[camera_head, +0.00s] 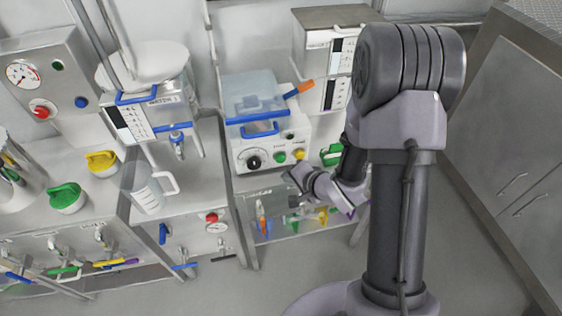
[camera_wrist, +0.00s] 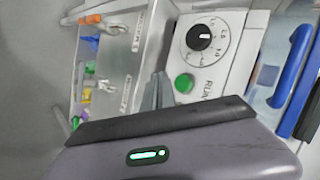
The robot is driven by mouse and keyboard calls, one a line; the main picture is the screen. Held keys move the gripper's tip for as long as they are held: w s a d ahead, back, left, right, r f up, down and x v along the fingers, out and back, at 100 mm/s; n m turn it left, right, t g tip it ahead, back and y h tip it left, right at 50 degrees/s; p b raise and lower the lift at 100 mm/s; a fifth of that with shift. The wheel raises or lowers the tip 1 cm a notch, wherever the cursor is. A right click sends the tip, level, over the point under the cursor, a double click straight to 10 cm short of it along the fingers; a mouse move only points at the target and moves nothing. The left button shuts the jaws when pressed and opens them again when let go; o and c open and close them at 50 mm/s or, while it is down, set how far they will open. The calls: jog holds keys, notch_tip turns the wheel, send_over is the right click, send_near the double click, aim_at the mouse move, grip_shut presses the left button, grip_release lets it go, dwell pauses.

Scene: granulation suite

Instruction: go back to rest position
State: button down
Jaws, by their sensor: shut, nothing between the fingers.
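My gripper (camera_head: 294,186) is in front of the white machine with a black dial (camera_head: 254,160), in the middle of the head view. It is small there and partly blends with the panel below the machine. In the wrist view the grey fingers (camera_wrist: 157,90) are together and hold nothing. They point toward the edge between the machine's front panel (camera_wrist: 208,68) and a clear-fronted holder (camera_wrist: 125,60). I cannot tell whether they touch anything. My arm hides part of the area to the right.
The clear-fronted holder (camera_head: 270,196) below the machine bears coloured tools. A clear jug (camera_head: 150,192) stands left under a water dispenser (camera_head: 150,105). Green (camera_head: 66,197) and yellow (camera_head: 102,162) handled items are farther left. A grey cabinet (camera_head: 505,140) is at right; floor between is clear.

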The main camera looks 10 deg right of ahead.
jog(key=shift+s, duration=0.2)
jog(key=s+d+r+n+h, duration=0.1)
jog(key=s+d+r+h, duration=0.15)
jog(key=r, duration=0.55)
jog(key=s+d+r+n+h, duration=0.1)
jog(key=d+r+h, duration=0.15)
jog(key=r, duration=0.55)
jog(key=s+a+r+n+g+y, duration=0.1)
jog(key=s+a+r, duration=0.3)
jog(key=s, duration=0.5)
jog(key=s+a+r+n+g+y, duration=0.2)
jog(key=s+a+r, duration=0.3)
jog(key=s, duration=0.5)
jog(key=shift+a+r+n, duration=0.25)
jog(key=shift+r+n, duration=0.25)
jog(key=shift+n, duration=0.3)
